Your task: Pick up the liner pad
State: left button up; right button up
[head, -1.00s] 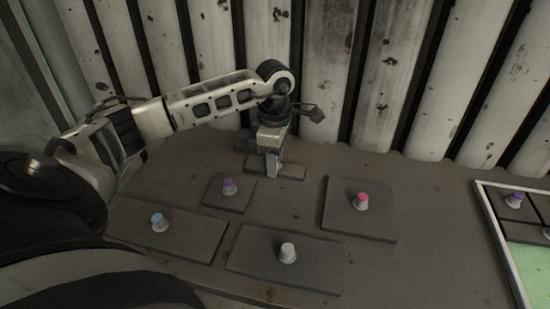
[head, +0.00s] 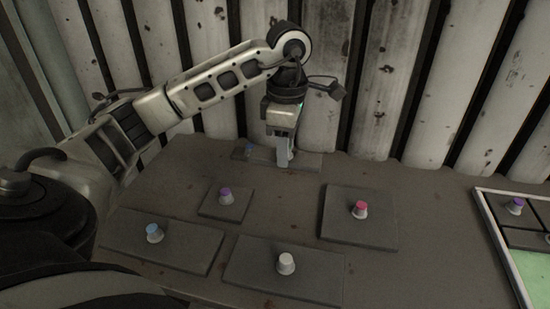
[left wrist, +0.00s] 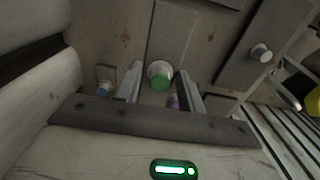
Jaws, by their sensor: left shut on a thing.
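My left gripper (head: 283,160) is at the back of the table, pointing down, with its fingers at a flat dark grey pad (head: 309,161). In the left wrist view a pale knob with a green top (left wrist: 160,76) sits between the two fingers, and my left gripper (left wrist: 160,90) is shut on it. A long grey pad (left wrist: 172,30) extends beyond this knob. A small blue knob (head: 249,149) shows just left of the gripper. Which pad is the liner pad is not marked. Whether the gripped pad is clear of the table I cannot tell. My right gripper is not in view.
Grey pads with purple (head: 225,195), blue (head: 154,233), white (head: 286,263) and red (head: 360,209) knobs lie in front on the table. A light-rimmed tray (head: 502,247) stands at right. A ribbed wall (head: 410,80) rises close behind the gripper.

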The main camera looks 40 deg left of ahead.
pick_arm(q)
jog(key=s+d+r+p, duration=0.2)
jog(key=d+r+p, duration=0.2)
jog(key=d+r, duration=0.5)
jog(key=shift+r+p, duration=0.25)
jog(key=shift+p, duration=0.15)
jog(key=shift+s+f, duration=0.1)
